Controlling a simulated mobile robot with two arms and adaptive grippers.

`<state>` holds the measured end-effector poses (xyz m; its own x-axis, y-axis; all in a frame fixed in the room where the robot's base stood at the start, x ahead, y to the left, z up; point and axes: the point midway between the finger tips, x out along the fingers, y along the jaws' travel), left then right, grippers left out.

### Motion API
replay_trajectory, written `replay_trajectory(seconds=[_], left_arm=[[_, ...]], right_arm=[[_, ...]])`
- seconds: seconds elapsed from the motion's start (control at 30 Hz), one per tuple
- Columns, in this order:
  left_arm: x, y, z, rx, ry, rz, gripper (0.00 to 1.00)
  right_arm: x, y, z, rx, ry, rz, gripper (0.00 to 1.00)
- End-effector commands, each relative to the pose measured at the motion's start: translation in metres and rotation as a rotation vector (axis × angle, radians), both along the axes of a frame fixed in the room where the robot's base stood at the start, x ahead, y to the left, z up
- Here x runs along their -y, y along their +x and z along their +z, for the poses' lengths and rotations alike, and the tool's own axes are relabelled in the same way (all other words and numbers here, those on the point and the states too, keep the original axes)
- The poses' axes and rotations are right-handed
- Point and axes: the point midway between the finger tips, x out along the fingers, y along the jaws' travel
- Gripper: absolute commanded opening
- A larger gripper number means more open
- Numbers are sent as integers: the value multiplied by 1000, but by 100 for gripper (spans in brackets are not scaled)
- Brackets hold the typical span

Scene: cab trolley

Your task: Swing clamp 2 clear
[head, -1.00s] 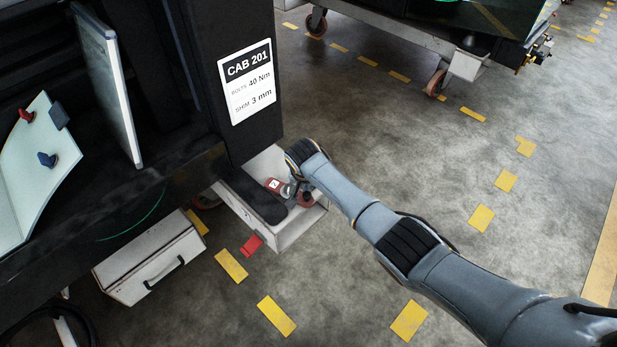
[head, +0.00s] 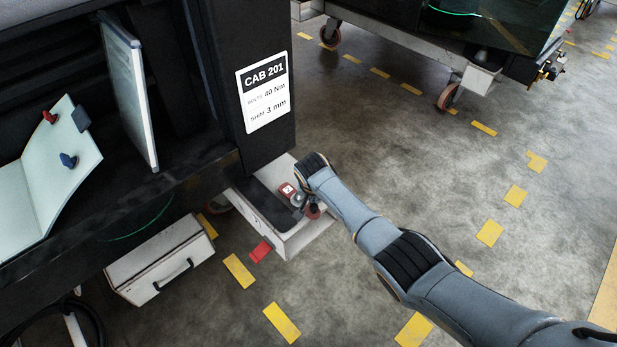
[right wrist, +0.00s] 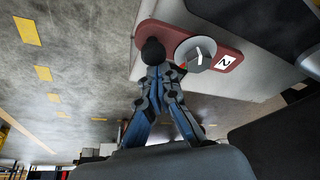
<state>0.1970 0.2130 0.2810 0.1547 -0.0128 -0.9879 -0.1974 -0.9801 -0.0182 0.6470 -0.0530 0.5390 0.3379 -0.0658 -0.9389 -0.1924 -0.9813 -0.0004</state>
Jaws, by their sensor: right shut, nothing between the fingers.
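Clamp 2 (head: 288,190) is a small red bar with a white "2" label on the white corner of the trolley. In the right wrist view, clamp 2 (right wrist: 229,58) is a rounded red bar with a grey round disc (right wrist: 197,53) over its middle. My right gripper (right wrist: 153,50) is shut and empty. Its dark tips overlap the bar's unlabelled end, left of the disc; I cannot tell whether they touch it. In the head view my right gripper (head: 301,206) is small and partly hidden by my wrist beside the clamp. My left gripper does not show.
A black cab with a "CAB 201" sign (head: 265,92) rises beside the clamp. A red tag (head: 260,251) and a white case (head: 160,262) lie to the lower left. Another trolley on casters (head: 448,97) stands behind. The grey floor to the right is open.

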Motion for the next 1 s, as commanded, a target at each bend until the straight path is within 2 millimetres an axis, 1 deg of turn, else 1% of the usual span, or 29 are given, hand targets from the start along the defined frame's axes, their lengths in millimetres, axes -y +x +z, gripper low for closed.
replay_trajectory(seconds=[0.2, 0.37, 0.47, 0.8, 0.9, 1.0], left_arm=[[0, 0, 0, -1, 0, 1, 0], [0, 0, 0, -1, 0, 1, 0], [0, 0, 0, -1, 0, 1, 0], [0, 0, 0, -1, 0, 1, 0], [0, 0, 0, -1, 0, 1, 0], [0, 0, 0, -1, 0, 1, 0]], right_arm=[[0, -1, 2, -1, 0, 0, 0], [-2, -5, 14, 1, 2, 1, 0], [-2, -10, 27, 2, 2, 2, 0], [-6, -31, 86, 1, 2, 1, 0], [-8, -35, 99, 1, 1, 2, 0], [-8, -39, 107, 0, 0, 1, 0]])
